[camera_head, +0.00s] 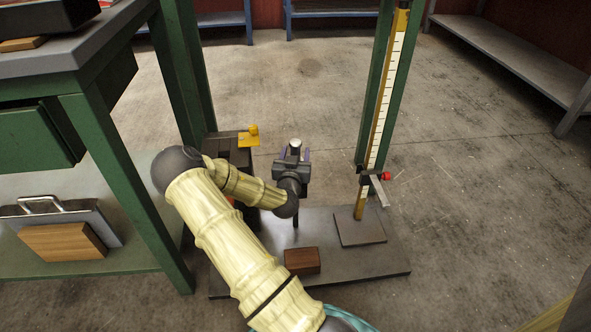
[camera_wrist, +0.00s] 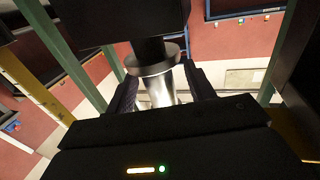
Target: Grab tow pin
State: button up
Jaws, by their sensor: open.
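The tow pin, as far as I can tell, is the silver cylinder (camera_wrist: 160,88) with a wide dark collar in the wrist view. In the head view its pale round top (camera_head: 295,144) shows at the far end of my arm. My gripper (camera_head: 293,157) is open there, with the pin's top showing between its fingers. In the wrist view my gripper (camera_wrist: 164,92) has one dark finger on each side of the silver shaft. Whether either finger touches it, I cannot tell. The pin's lower part is hidden by the gripper body.
A dark base plate (camera_head: 376,262) on the floor bears a wooden block (camera_head: 302,261) and an upright yellow-white scale (camera_head: 385,100) with a red knob (camera_head: 386,176). A dark block with a yellow knob (camera_head: 253,130) stands left of my gripper. A green bench (camera_head: 120,180) is at left. Floor at right is clear.

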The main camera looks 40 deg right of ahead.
jog(key=shift+b+x, duration=0.35)
jog(key=shift+x, duration=0.65)
jog(key=shift+w, duration=0.15)
jog(key=shift+s, duration=0.25)
jog(key=shift+w, duration=0.1)
jog(key=shift+c, duration=0.8)
jog(key=shift+r, duration=0.1)
grip_shut()
